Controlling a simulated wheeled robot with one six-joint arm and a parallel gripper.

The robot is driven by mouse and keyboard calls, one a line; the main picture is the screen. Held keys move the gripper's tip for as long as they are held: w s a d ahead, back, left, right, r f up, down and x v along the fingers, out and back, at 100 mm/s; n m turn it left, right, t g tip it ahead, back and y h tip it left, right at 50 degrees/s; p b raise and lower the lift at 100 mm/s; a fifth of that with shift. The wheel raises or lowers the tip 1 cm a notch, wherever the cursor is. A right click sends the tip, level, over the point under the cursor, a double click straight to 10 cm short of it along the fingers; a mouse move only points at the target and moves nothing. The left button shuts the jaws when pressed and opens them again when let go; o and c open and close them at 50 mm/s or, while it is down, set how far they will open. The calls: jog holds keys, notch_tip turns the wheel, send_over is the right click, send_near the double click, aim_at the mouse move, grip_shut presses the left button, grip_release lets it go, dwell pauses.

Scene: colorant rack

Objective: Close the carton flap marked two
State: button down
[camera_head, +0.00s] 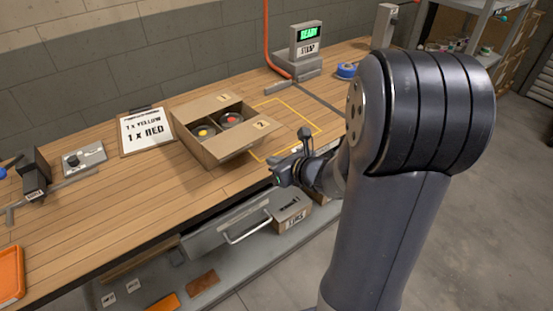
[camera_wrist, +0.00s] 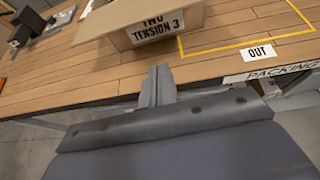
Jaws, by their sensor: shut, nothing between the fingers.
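An open cardboard carton (camera_head: 212,152) stands on the wooden bench. Its flap marked 2 (camera_head: 257,133) is at the right side and stands open. Another flap marked 1 (camera_head: 215,100) is open at the far left side. Two round tins show inside, one with a yellow centre (camera_head: 203,131) and one with a red centre (camera_head: 231,118). My gripper (camera_head: 274,171) is shut and empty, in front and to the right of the carton, apart from it. In the wrist view my shut fingers (camera_wrist: 158,78) point at the bench below the carton's labelled side (camera_wrist: 180,20).
A yellow outline (camera_head: 311,116) marks the bench around the carton's right. A strap machine (camera_head: 307,45) with a green display stands behind. An order board (camera_head: 146,132) lies left. An OUT label (camera_wrist: 259,53) is near the bench edge.

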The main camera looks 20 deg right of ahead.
aim_at(243, 134)
jog(key=x, duration=0.6)
jog(key=shift+w+a+f, duration=0.1)
jog(key=shift+w+a, duration=0.05)
jog(key=r+p, duration=0.1)
jog(key=r, duration=0.1)
jog(key=w+r+p, duration=0.1)
jog(key=shift+a+r+p, duration=0.15)
jog(key=shift+r+p, duration=0.25)
jog(key=shift+r, duration=0.15)
